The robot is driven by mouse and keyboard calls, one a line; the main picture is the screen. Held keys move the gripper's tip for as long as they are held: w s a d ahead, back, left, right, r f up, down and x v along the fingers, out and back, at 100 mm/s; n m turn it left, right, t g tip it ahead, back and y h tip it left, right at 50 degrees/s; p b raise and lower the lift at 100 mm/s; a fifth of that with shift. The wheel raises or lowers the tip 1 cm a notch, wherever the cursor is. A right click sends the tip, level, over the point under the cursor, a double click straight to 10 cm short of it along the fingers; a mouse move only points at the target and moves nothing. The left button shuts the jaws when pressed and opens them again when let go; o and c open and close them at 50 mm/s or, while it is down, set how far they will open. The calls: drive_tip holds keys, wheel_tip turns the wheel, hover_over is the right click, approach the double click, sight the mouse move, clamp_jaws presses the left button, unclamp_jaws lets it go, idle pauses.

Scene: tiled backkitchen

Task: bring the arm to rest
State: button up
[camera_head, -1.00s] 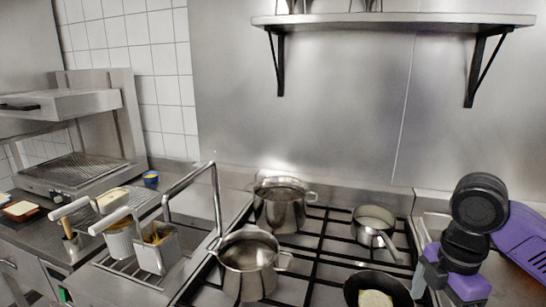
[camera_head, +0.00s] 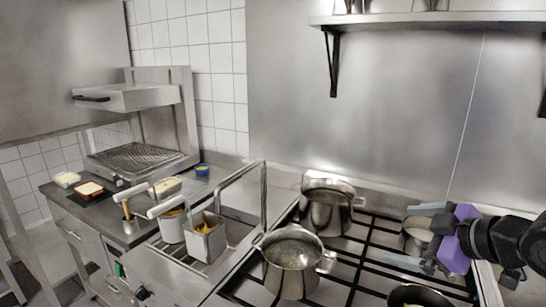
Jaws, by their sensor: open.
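My gripper (camera_head: 416,236) is at the right of the head view, over the right part of the stove. Its two grey fingers point left and are spread apart, with nothing seen between them. The arm with its purple and black parts reaches in from the right edge. A small saucepan (camera_head: 412,229) on the stove lies behind the gripper and is partly hidden by it. I cannot tell how far apart they are.
Two steel pots (camera_head: 290,262) (camera_head: 327,207) stand on the black stove grate (camera_head: 353,273). A dark pan (camera_head: 415,298) is cut off at the bottom edge. Fryer baskets (camera_head: 205,240) stand left of the stove, a grill (camera_head: 140,160) further left. A wall shelf (camera_head: 430,20) hangs above.

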drive_tip(key=s+a+r+m+t+h, duration=0.2)
drive_tip(key=a+r+m+t, duration=0.2)
drive_tip(key=r+m+t, duration=0.5)
drive_tip(key=s+a+f+g, duration=0.1)
drive_tip(key=s+a+f, duration=0.1)
drive_tip(key=s+f, duration=0.7)
drive_tip(key=s+a+f+m+g+h, duration=0.1)
drive_tip(key=s+f, duration=0.8)
drive_tip(key=s, duration=0.9)
drive_tip(key=s+a+f+g, duration=0.3)
drive_tip(key=s+a+f, duration=0.2)
drive_tip(key=s+f, duration=0.4)
drive_tip(key=s, duration=0.4)
drive_tip(key=shift+s+f+m, duration=0.15)
drive_tip(key=shift+f+m, duration=0.1)
drive_tip(key=shift+m, duration=0.15)
